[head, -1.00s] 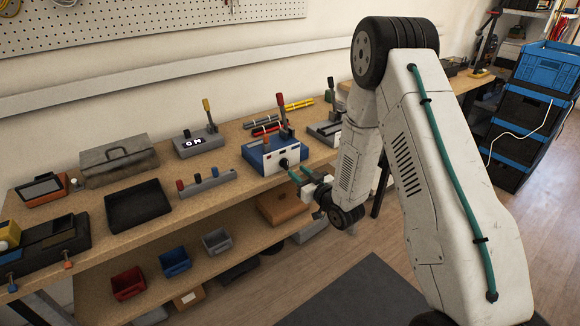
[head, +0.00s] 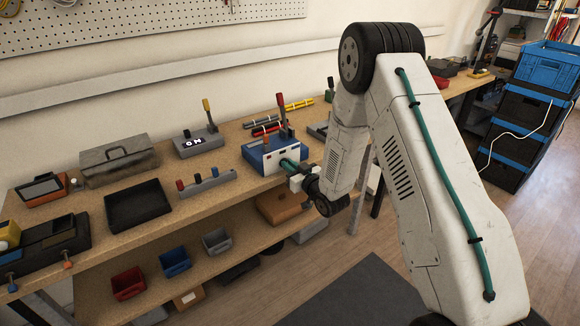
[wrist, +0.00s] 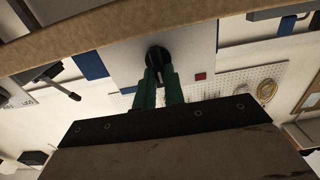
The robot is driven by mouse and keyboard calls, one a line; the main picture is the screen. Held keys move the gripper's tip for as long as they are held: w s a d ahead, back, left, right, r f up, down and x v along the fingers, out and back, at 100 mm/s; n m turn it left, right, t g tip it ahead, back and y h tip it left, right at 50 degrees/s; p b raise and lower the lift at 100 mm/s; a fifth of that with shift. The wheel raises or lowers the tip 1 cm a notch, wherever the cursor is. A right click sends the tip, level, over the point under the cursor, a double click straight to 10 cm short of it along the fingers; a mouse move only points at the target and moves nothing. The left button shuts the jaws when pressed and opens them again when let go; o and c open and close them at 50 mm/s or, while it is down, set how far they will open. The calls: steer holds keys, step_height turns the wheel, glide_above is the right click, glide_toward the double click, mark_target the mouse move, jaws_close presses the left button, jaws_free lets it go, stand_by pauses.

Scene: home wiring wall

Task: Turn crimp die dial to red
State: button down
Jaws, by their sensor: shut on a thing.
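The crimp station is a blue box with a pale front panel (head: 268,160) and a red-topped lever, standing on the bench. In the wrist view its front panel (wrist: 195,55) carries the black round die dial (wrist: 157,57) and a small red square mark (wrist: 201,77). My gripper (wrist: 158,75) has green fingers, shut on the dial from both sides. In the head view my gripper (head: 290,164) reaches the panel and hides the dial. Which mark the dial points to cannot be told.
Left of the station on the bench (head: 225,170) are a grey block with coloured knobs (head: 205,184), a black tray (head: 137,206) and a grey box with a yellow-topped lever (head: 198,141). Coloured bins (head: 175,262) sit on the lower shelf. Free floor lies in front.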

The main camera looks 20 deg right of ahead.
steer(key=shift+n, duration=0.3)
steer(key=n, duration=0.7)
steer(key=a+n, duration=0.1)
steer(key=n, duration=0.3)
steer(key=shift+s+f, duration=0.15)
steer(key=shift+f, duration=0.1)
stand_by(0.5)
steer(key=c, duration=1.5)
jaws_free()
steer(key=shift+s+d, duration=0.1)
steer(key=v, duration=0.7)
steer(key=shift+s, duration=0.3)
